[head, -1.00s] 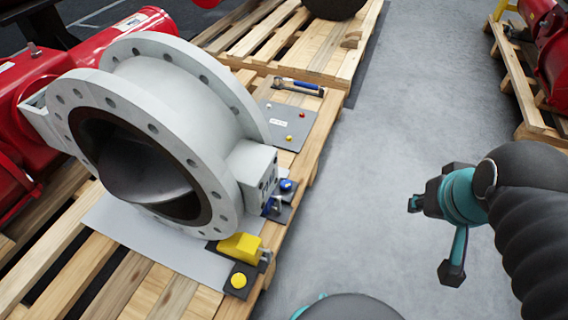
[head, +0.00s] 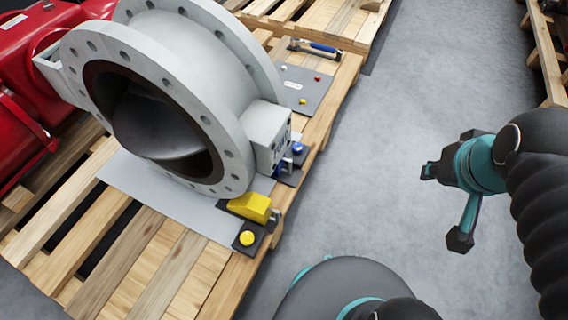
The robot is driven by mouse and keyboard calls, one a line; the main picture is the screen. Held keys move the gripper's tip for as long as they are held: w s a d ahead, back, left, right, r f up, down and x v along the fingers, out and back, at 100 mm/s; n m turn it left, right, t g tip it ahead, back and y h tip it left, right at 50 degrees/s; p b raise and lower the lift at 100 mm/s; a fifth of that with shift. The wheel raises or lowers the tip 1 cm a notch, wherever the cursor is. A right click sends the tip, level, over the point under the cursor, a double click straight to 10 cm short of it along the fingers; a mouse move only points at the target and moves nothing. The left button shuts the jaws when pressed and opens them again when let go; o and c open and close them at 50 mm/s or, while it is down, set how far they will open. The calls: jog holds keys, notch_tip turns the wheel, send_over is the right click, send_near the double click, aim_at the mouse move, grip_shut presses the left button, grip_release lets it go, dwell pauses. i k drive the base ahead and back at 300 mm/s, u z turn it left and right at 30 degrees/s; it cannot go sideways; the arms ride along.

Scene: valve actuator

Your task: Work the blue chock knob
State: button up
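The blue knob (head: 298,149) sits on a small dark plate at the right edge of the pallet, beside the grey box on the valve's flange. A blue chock (head: 281,169) shows next to it, partly hidden by the box and a metal bracket. A yellow chock (head: 250,207) and a yellow knob (head: 247,238) on a dark plate stand nearer to me. The large grey valve body (head: 165,100) lies to their left. My gripper (head: 447,202) is over the bare floor, well to the right of the blue knob and apart from everything. Its fingers look spread, with nothing between them.
The wooden pallet (head: 145,262) carries the valve and a red actuator (head: 30,70). A grey panel (head: 303,90) with small coloured knobs and a blue-handled tool (head: 315,46) lie behind. Another pallet (head: 545,55) stands at the far right. Grey floor between is clear.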

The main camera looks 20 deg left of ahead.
aim_at(297, 147)
jog(key=z, duration=0.35)
jog(key=k, duration=0.4)
jog(key=z, duration=0.75)
jog(key=i, duration=0.9)
jog(key=u, duration=1.2)
jog(key=i, duration=0.35)
jog(key=u, duration=0.35)
